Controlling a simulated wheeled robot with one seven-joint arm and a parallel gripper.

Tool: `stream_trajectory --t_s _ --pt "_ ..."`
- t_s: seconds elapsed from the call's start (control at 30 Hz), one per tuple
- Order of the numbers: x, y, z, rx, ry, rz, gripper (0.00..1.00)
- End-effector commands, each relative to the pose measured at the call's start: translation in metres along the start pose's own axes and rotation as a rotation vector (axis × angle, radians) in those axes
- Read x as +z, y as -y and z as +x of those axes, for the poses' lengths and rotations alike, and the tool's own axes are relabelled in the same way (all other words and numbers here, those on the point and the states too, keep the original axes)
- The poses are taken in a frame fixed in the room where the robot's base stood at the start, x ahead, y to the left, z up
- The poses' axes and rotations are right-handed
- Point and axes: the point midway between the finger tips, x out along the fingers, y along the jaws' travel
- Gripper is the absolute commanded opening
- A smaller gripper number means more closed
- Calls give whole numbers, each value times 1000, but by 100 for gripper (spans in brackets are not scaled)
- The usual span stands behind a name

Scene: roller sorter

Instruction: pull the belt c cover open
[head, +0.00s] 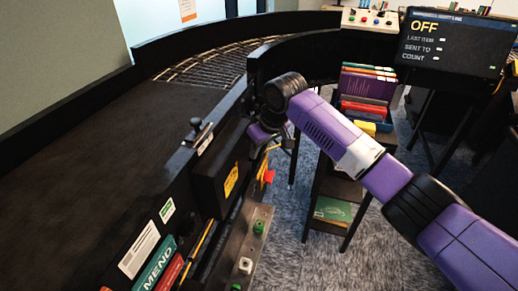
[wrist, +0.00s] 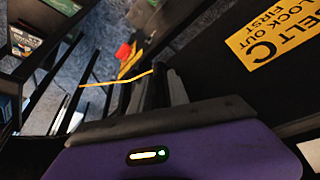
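The belt C cover (head: 217,180) is a dark box-like panel on the side of the conveyor, with a yellow label. The wrist view shows the dark panel (wrist: 225,75) at the right, and its label reads "BELT C LOCK OUT FIRST". My gripper (head: 264,140) is beside the cover's far upper end in the head view. In the wrist view my gripper (wrist: 160,88) shows two dark fingers close together, left of the label. I cannot tell whether they touch the cover or hold anything. No handle is clearly visible.
A black conveyor belt (head: 90,130) leads to a curved roller section (head: 215,65). A button panel (head: 250,250) sits below the cover. A dark shelf (head: 340,188) with bins stands to the right. A monitor (head: 456,45) reads OFF.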

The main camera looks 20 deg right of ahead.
Motion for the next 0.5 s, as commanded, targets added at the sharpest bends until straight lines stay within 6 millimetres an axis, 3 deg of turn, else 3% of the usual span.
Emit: stream_trajectory --t_s 0.13,0.23,0.5 --pt "0 0 0 0 0 0 20" --pt "0 0 0 0 0 0 0" --pt "0 0 0 0 0 0 0"
